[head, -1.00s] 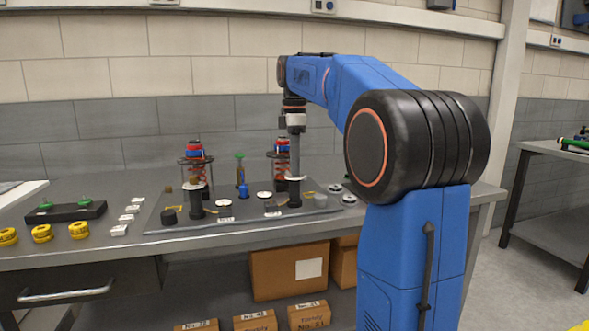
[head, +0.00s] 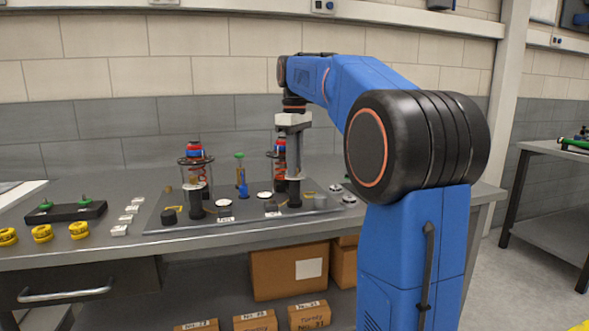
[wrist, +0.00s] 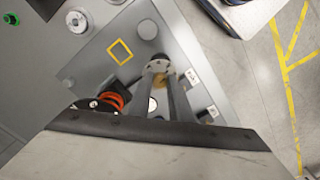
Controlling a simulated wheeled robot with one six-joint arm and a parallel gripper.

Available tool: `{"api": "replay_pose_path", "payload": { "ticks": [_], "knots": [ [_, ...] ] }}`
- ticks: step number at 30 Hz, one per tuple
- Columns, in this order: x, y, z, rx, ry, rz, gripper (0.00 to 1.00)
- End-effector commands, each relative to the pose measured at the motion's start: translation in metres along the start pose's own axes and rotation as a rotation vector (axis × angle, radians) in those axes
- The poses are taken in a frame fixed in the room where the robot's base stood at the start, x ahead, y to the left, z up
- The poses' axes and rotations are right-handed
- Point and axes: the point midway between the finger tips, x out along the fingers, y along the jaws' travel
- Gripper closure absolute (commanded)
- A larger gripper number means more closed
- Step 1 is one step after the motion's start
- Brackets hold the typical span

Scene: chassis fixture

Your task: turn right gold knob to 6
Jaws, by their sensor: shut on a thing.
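The right gold knob (wrist: 159,81) shows between my gripper's fingers in the wrist view, mostly covered by them. My gripper (wrist: 161,76) is shut on it. In the head view, my gripper (head: 295,174) points straight down onto the top of the right black post, and the fingers hide the knob. The pale dial (wrist: 157,66) under the knob is partly visible past the fingertips. Its numbers and the knob's pointer are too small to read. The left gold knob (head: 194,183) sits on its own white dial and black post, apart from my gripper.
The grey fixture plate (head: 160,225) lies on the workbench. A red coil-spring unit (head: 279,150) stands close behind my gripper, another (head: 194,150) at the left. A blue piece (head: 243,186) stands between the posts. Yellow rings (head: 42,233) lie at the bench's left front.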

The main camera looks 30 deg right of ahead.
Motion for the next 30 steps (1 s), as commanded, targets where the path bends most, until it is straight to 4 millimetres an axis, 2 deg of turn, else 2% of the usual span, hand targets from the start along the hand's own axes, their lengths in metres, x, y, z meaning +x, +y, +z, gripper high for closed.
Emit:
{"api": "replay_pose_path", "payload": {
  "ticks": [13, 23, 24, 25, 30],
  "knots": [
    [-0.0004, 0.0003, -0.0003, 0.431, 0.002, 0.001, 1.00],
    [-0.0005, 0.0003, -0.0004, 0.495, 0.002, 0.001, 1.00],
    [-0.0004, 0.0003, -0.0004, 0.494, 0.002, 0.001, 0.77],
    [-0.0004, 0.0003, -0.0003, 0.494, 0.002, 0.001, 0.70],
    [-0.0002, 0.0002, -0.0002, 0.493, 0.001, 0.001, 0.69]
  ]
}}
